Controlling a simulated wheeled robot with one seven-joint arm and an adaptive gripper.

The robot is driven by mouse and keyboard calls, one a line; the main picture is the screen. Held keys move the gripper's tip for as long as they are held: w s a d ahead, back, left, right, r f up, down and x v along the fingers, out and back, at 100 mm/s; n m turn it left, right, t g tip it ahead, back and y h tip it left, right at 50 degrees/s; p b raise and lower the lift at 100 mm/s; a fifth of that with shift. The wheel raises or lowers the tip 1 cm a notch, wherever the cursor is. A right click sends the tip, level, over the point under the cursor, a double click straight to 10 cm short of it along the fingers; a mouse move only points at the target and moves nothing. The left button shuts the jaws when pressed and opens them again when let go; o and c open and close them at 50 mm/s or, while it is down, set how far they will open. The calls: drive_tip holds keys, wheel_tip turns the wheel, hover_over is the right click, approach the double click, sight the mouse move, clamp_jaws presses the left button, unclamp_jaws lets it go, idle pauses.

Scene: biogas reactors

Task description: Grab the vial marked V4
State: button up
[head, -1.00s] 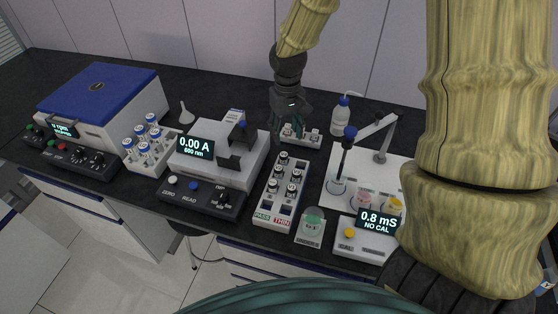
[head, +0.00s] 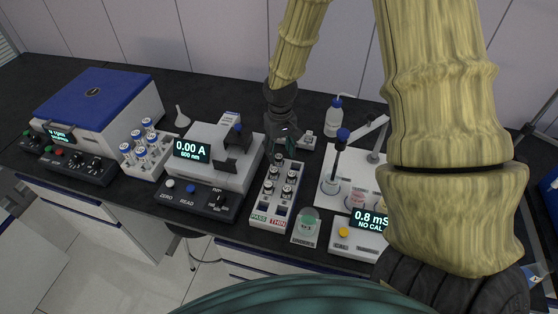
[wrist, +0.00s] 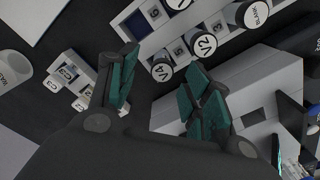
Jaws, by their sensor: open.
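The V4 vial (wrist: 162,72) shows in the wrist view as a dark-sided vial with a round white lid label, at the near end of a white rack (wrist: 128,21). My gripper (wrist: 163,60) is open, its teal fingers on either side of V4 in the picture; I cannot tell the depth between them. It looks empty. The V2 vial (wrist: 204,44) stands close beside V4, near the right finger. In the head view my gripper (head: 284,143) hangs over the far end of the rack (head: 262,205). Labels there are too small to read.
A BLANK vial (wrist: 255,13) stands further along the rack. The photometer (head: 205,150) is close on the rack's left, the conductivity stand (head: 320,190) on its right. A wash bottle (head: 334,115) stands behind.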

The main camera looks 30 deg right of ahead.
sight(279, 156)
drive_tip(key=shift+w+a+f+p, duration=0.1)
drive_tip(key=shift+f+p, duration=0.2)
drive_tip(key=shift+f, duration=1.5)
drive_tip(key=c, duration=1.1)
